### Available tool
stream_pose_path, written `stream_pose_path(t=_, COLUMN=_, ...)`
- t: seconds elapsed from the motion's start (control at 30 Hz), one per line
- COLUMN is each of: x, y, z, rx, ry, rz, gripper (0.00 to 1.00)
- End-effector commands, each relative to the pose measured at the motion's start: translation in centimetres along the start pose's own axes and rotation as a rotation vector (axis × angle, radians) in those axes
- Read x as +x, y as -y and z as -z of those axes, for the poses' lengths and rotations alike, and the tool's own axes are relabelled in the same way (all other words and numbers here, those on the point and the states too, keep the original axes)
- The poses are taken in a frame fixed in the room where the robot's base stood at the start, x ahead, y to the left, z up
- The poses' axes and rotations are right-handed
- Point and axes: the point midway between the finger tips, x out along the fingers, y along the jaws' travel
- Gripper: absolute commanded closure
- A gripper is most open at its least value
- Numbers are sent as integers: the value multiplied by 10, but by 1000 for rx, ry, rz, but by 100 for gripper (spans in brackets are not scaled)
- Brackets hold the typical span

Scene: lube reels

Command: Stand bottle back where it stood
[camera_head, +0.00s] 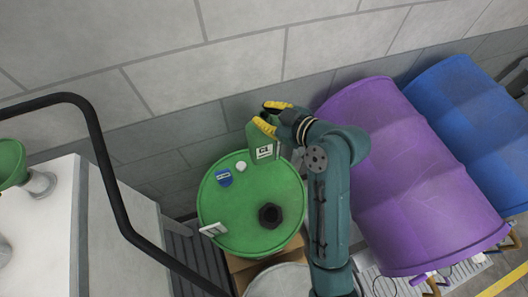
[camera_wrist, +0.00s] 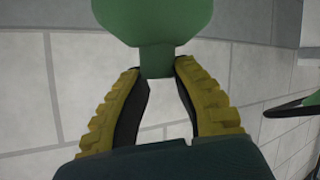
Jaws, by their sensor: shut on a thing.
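A green bottle (camera_head: 264,150) with a white label marked CL appears in the head view at the back right of the upright green drum's top (camera_head: 235,225). My gripper (camera_head: 270,116) comes from the right, and its yellow fingers are shut on the bottle's upper end. In the wrist view the green bottle (camera_wrist: 152,22) is at the top centre, its narrow part between the fingertips (camera_wrist: 157,68). The bottle looks roughly upright. I cannot tell whether its base touches the drum top or hangs above it.
The drum top carries a blue-labelled item (camera_head: 224,178), a white round piece (camera_head: 241,166), a black hexagonal piece (camera_head: 270,215) and a white block (camera_head: 213,229). Purple (camera_head: 410,175) and blue (camera_head: 475,130) drums lie at right. A black rail (camera_head: 105,165) passes at left; the wall is behind.

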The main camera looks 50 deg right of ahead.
Motion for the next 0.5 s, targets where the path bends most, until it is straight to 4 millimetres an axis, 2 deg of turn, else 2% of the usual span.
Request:
stream_pose_path(t=0.1, x=10, y=6, z=-20, rx=3, ry=1, rz=3, gripper=100)
stream_pose_path(t=0.27, x=19, y=11, z=-39, rx=2, ry=1, rz=2, gripper=100)
stream_pose_path(t=0.4, x=30, y=17, z=-63, rx=2, ry=1, rz=4, gripper=100)
stream_pose_path(t=0.5, x=35, y=19, z=-72, rx=-2, ry=-1, rz=1, gripper=100)
